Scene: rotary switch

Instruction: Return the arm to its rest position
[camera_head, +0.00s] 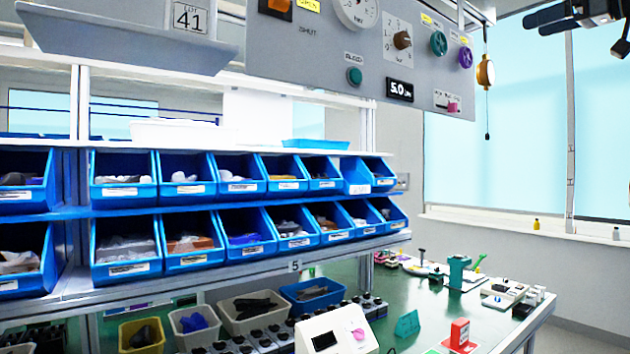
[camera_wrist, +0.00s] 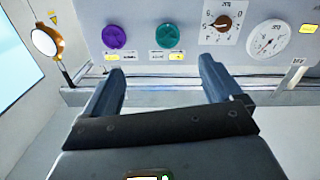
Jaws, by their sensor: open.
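My gripper (camera_wrist: 161,70) is open and empty in the wrist view, its two dark fingers apart. In the head view my gripper (camera_head: 536,22) shows at the top right edge, its fingers pointing left, partly cut off by the frame. The grey control panel (camera_head: 310,50) hangs at the top of the head view. Its rotary switch (camera_head: 402,40) has a brown knob on a white dial plate. The switch (camera_wrist: 222,23) also shows upside down in the wrist view, beyond the fingers. A visible gap separates the gripper from the panel in the head view.
The panel also bears a green knob (camera_head: 438,43), a purple knob (camera_head: 465,57) and a round gauge (camera_head: 357,10). A yellow hanging device (camera_head: 485,72) is between panel and gripper. Blue bins (camera_head: 125,245) fill the shelves at left. A green bench (camera_head: 400,285) holds several devices.

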